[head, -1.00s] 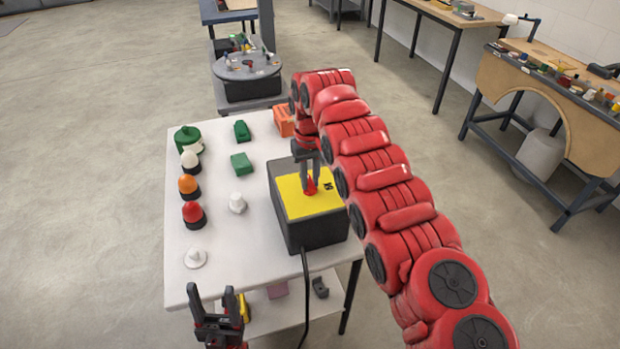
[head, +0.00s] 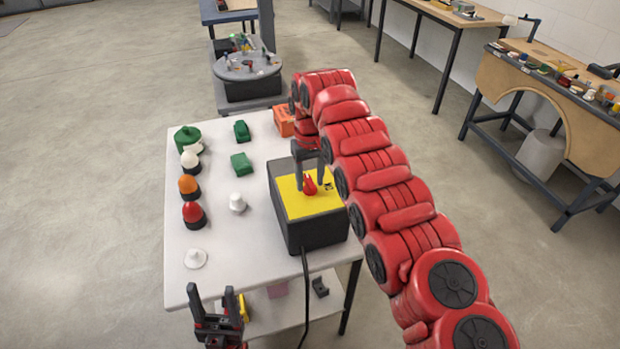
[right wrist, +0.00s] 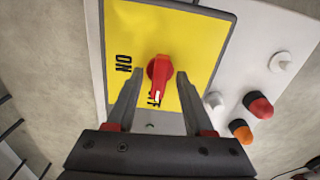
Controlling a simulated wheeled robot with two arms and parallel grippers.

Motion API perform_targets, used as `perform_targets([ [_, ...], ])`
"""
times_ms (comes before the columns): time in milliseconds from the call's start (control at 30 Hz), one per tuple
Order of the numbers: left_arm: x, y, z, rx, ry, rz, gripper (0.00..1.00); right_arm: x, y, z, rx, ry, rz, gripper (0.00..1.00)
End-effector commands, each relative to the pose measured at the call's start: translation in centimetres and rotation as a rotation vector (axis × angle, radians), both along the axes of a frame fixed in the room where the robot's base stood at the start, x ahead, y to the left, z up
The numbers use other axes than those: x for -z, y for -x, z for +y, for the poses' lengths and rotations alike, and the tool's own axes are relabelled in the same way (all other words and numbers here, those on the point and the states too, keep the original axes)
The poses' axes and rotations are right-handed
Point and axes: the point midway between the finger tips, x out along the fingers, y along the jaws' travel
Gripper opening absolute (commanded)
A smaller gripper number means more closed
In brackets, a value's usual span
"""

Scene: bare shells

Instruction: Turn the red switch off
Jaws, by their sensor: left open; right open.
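The red switch (head: 309,187) is a knob on the yellow top plate (head: 291,207) of a dark box (head: 318,235). In the right wrist view the red knob (right wrist: 160,72) has its white-marked end over a mostly covered label, of which an F shows; the ON label (right wrist: 124,63) is to its left. My right gripper (right wrist: 159,80) is open, with a finger on each side of the knob and visible gaps between. In the head view my right gripper (head: 311,180) is above the plate. My left gripper (head: 211,297) is open and empty at the table's front edge.
The white table (head: 225,268) also holds red, orange and white domed pieces (head: 190,187), green blocks (head: 241,163), a white knob (head: 237,203) and an orange block (head: 284,122). A cable (head: 304,285) hangs from the box's front. Other benches stand behind.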

Motion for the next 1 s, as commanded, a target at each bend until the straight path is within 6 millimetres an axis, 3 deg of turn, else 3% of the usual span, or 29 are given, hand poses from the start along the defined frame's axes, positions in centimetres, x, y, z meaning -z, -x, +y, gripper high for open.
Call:
perform_targets([
  [167,0.0,0.0,0.0,0.000,0.000,0.000,0.60,-0.4,0.0,0.0,0.000,0.001,-0.001,0.53],
  [367,-0.2,0.0,0.0,0.000,0.000,0.000,0.60,-3.0,0.0,0.2,-0.002,-0.002,-0.001,0.53],
  [500,-4.2,0.0,0.0,0.000,0.000,-0.001,0.60,-7.1,0.0,0.1,0.000,-0.002,-0.001,0.53],
  [833,-10.9,0.0,0.0,0.000,0.000,0.000,0.60,-13.8,0.0,0.0,0.000,0.000,0.000,0.53],
  [1000,-13.3,0.0,0.0,0.000,0.000,0.000,0.60,-16.0,0.0,0.0,0.000,0.000,0.001,0.53],
])
